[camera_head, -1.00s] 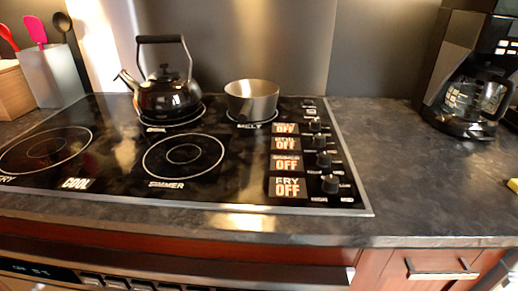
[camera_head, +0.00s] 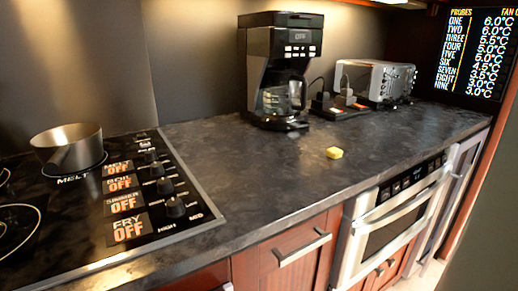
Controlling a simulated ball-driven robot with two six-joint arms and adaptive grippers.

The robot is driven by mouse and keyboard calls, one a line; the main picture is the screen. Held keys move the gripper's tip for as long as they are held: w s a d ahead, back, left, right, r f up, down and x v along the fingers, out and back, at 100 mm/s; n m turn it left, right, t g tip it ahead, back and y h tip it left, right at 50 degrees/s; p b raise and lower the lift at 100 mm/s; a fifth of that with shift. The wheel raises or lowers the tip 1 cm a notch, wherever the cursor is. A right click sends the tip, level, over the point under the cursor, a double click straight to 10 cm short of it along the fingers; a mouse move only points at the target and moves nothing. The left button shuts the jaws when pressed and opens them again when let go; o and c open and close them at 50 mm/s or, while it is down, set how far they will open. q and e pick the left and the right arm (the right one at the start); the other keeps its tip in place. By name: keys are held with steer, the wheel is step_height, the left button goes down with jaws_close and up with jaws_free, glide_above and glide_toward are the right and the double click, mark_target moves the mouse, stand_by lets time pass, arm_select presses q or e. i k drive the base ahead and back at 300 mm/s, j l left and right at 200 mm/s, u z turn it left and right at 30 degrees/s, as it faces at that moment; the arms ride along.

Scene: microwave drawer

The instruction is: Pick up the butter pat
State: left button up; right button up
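A small yellow butter pat (camera_head: 334,153) lies on the dark stone countertop (camera_head: 265,185), right of the stove and in front of the coffee maker. Nothing touches it. Neither of my grippers can be made out in the head view. A small pale piece at the bottom edge, below the counter, is too little to identify.
A black coffee maker (camera_head: 282,70) and a silver toaster (camera_head: 375,80) stand at the back. A cooktop (camera_head: 195,228) with a metal pot (camera_head: 68,145) is at left. A drawer (camera_head: 290,250) and a steel microwave drawer (camera_head: 395,215) are below the counter.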

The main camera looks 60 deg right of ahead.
mark_target(335, 153)
steer(key=z, duration=2.25)
steer(key=i+l+u, duration=0.2)
steer(key=k+j, duration=0.05)
steer(key=j, duration=0.05)
